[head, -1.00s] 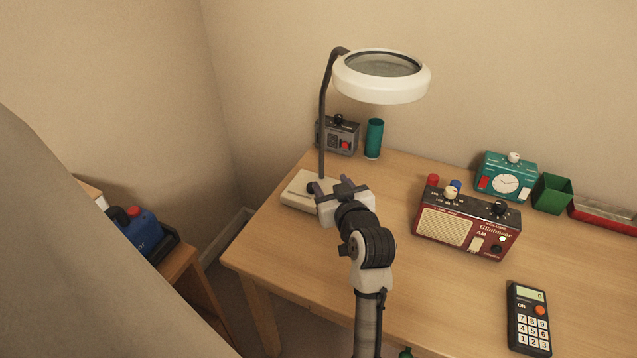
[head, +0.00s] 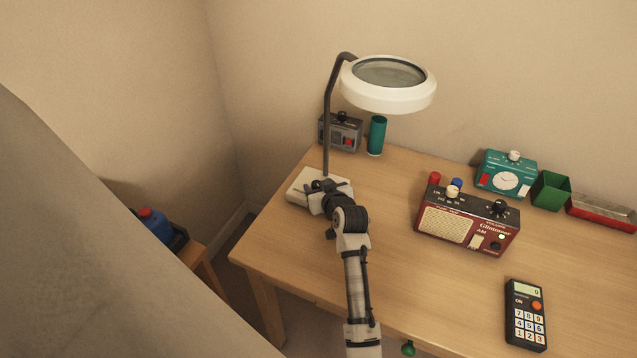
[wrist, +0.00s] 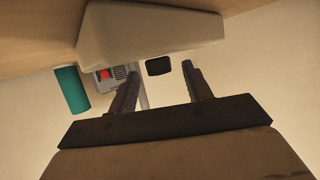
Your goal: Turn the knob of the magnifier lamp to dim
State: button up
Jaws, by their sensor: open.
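The magnifier lamp (head: 390,98) stands at the back left of the desk, with a white ring head on a dark curved post and a pale base (head: 303,187). My gripper (head: 326,188) is at the front right of the base and covers part of it in the head view. In the wrist view the underside-up pale base (wrist: 150,28) fills the top, with a black knob (wrist: 159,66) below it. My open fingers (wrist: 161,72) point toward the knob, one on either side in that picture. Contact with the knob cannot be told. The knob's setting does not show.
A grey box with a red switch (head: 341,133) and a teal cup (head: 377,136) stand behind the lamp. A red radio (head: 466,220), teal timer (head: 507,174), green bin (head: 551,190) and calculator (head: 526,313) are to the right. The desk's front left is clear.

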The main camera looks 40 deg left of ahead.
jog(key=shift+w+a+f, duration=0.25)
jog(key=shift+a, duration=0.2)
jog(key=c, duration=1)
jog(key=shift+o, duration=0.2)
